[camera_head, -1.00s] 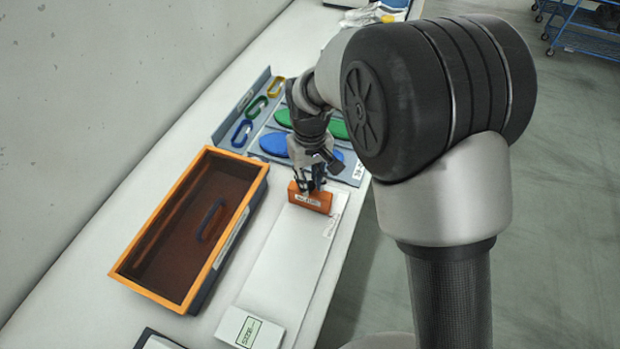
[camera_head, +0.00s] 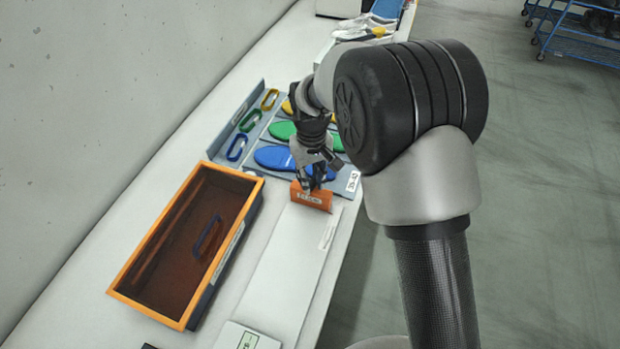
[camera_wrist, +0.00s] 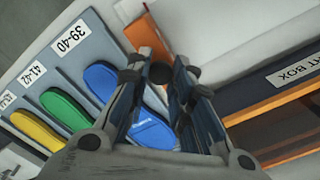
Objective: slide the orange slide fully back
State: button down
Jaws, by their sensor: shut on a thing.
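The orange slide (camera_head: 311,197) is a small upright orange block with a white label, at the far end of a long white board (camera_head: 285,268). My gripper (camera_head: 316,182) is shut on the slide from above. In the wrist view my gripper (camera_wrist: 160,76) has its two fingers close around the slide, whose orange-brown face (camera_wrist: 150,42) shows between and beyond the fingertips. The fingers hide part of the slide. The slide stands close to the near edge of the blue-grey insole tray.
An orange-rimmed dark box (camera_head: 120,287) stands left of the board. The blue-grey tray (camera_head: 352,181) beyond holds blue, green and yellow insoles. Shoes (camera_head: 365,27) lie farther back.

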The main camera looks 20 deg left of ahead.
jog(key=c, duration=1.5)
grip_release()
jog(key=shift+w, duration=0.35)
jog(key=shift+c, duration=0.2)
jog(key=shift+o, duration=0.9)
jog(key=shift+s, duration=0.15)
notch_tip(320, 180, up, 12)
